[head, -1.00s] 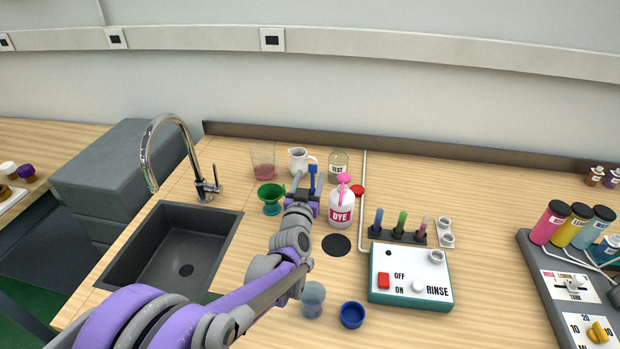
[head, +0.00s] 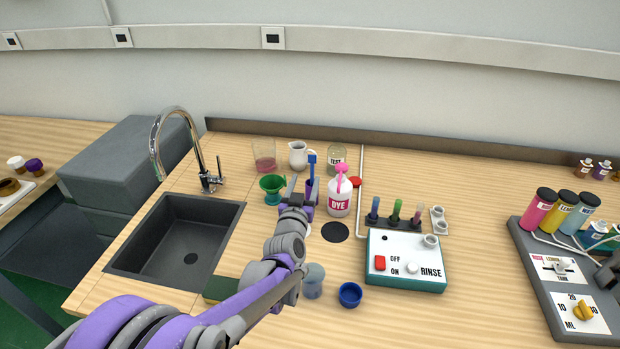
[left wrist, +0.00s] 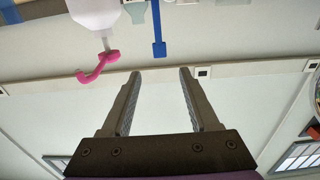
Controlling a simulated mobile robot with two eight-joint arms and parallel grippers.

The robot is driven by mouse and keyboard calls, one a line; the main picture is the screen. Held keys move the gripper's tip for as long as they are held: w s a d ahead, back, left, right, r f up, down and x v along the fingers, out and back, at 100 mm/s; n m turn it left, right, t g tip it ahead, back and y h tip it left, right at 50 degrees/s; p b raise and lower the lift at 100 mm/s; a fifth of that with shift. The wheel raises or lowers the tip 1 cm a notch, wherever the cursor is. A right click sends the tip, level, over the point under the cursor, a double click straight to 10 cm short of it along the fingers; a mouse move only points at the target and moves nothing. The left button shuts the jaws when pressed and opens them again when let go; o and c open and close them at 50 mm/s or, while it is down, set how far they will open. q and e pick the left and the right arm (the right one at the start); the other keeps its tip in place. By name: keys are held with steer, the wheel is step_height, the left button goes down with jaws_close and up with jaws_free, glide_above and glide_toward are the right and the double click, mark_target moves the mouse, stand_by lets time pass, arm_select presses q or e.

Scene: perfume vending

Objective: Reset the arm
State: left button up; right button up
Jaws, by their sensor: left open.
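My left arm reaches in from the lower left in the head view. Its gripper (head: 300,190) is above the counter, just left of the white DYE bottle (head: 340,198) with a pink pump top. In the left wrist view the two fingers (left wrist: 157,90) are apart with nothing between them. That view looks upside down, with the wall behind the fingers, and the pink pump (left wrist: 98,66) and a blue stick (left wrist: 157,30) show at its top. My right gripper cannot be made out; a dark piece shows at the head view's right edge.
The sink (head: 150,245) and faucet (head: 180,135) are left. The rinse box (head: 405,277) and tube rack (head: 386,224) are right. A blue cap (head: 350,294) lies in front.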

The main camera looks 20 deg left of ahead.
arm_select(q)
steer(key=s+d+f+m+g+h+p, duration=0.1)
steer(key=s+d+m+g+h+p, duration=0.2)
steer(key=s+d, duration=0.7)
steer(key=s+f+g, duration=0.2)
steer(key=s+g, duration=0.1)
steer(key=s, duration=0.4)
steer(key=s+f+g+h, duration=0.1)
steer(key=s+f+g, duration=0.1)
steer(key=s, duration=0.6)
steer(key=s+d+f+g, duration=0.1)
steer(key=s+f+g, duration=0.2)
steer(key=s, duration=0.4)
steer(key=shift+s+f+g+h, duration=0.25)
steer(key=shift+f+g+h, duration=0.05)
steer(key=shift+f, duration=0.1)
